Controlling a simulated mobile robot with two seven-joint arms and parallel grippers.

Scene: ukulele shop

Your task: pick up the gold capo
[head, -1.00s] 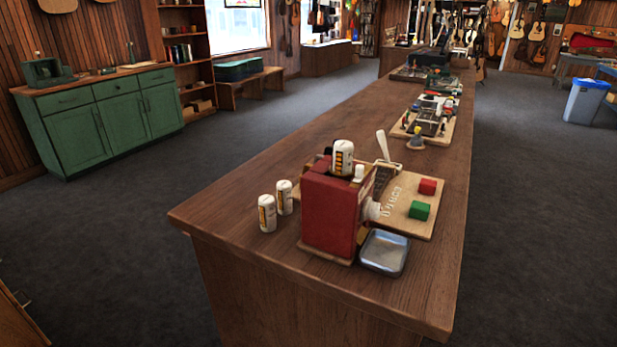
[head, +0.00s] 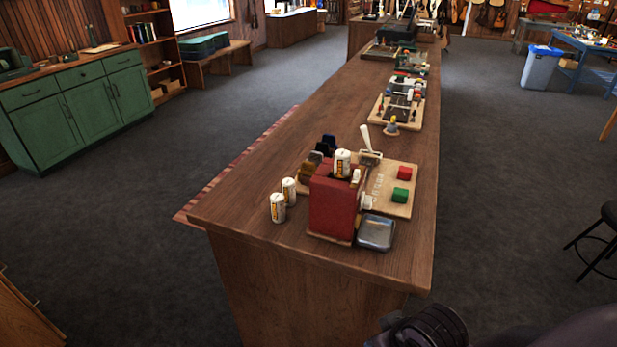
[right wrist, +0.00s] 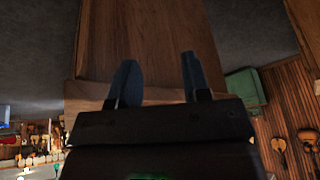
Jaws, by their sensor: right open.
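A small gold-brown item (head: 309,171), possibly the gold capo, sits on the wooden counter (head: 270,238) just left of the red box (head: 333,208) in the head view. It is partly hidden and too small to be sure of. Dark blue and black pieces (head: 326,144) sit right behind it. In the right wrist view, my right gripper (right wrist: 157,78) is open, with nothing between its two fingers, and the counter's wood shows beyond. In the head view, my right arm shows dark at the bottom right, clear of the items. My left gripper is in neither view.
Two white cans (head: 278,207) stand left of the red box, and another can (head: 342,163) shows at its top. A metal tray (head: 375,233) lies at its right. A board with red and green blocks (head: 402,196) lies behind. The counter's near left is bare.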

